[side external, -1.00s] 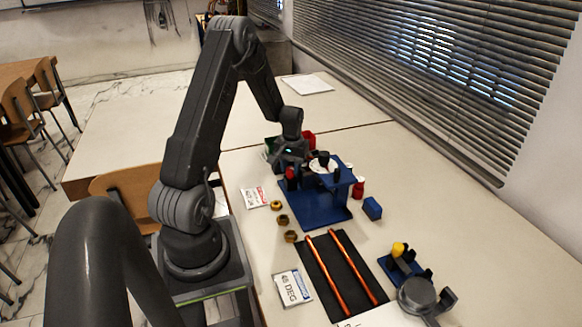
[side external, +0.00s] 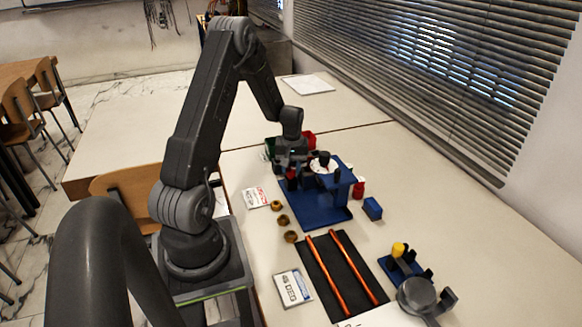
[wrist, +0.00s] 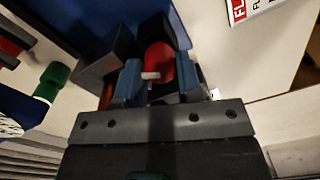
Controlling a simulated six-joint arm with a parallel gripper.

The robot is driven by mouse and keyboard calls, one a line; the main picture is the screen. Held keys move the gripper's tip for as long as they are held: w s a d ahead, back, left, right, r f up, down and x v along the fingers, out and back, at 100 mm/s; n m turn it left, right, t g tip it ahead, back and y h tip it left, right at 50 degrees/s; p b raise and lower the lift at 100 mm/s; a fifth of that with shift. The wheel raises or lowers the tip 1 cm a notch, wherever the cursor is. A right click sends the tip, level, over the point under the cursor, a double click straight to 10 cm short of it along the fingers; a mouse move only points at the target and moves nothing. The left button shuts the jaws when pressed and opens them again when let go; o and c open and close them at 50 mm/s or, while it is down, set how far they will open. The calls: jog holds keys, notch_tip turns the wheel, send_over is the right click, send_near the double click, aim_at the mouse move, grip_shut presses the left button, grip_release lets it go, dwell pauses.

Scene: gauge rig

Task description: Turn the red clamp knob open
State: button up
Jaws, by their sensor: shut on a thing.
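The red clamp knob (wrist: 160,62) shows in the wrist view between the two fingers of my gripper (wrist: 160,80), which is shut on it. A pale bar or mark shows on the knob's near side. In the side view my gripper (side external: 290,168) is at the left end of the blue gauge rig (side external: 318,212), pointing down. There the knob is mostly hidden by the gripper, with only a little red showing. How far the knob is turned cannot be told.
Brass rings (side external: 283,220) and a card (side external: 256,198) lie left of the rig. A black mat (side external: 343,275) with two orange rods lies in front. A blue block (side external: 372,209) and a red bottle (side external: 358,188) stand right. Red and green bins are behind the gripper.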

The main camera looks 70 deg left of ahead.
jog(key=o, duration=0.9)
jog(key=shift+o, duration=0.2)
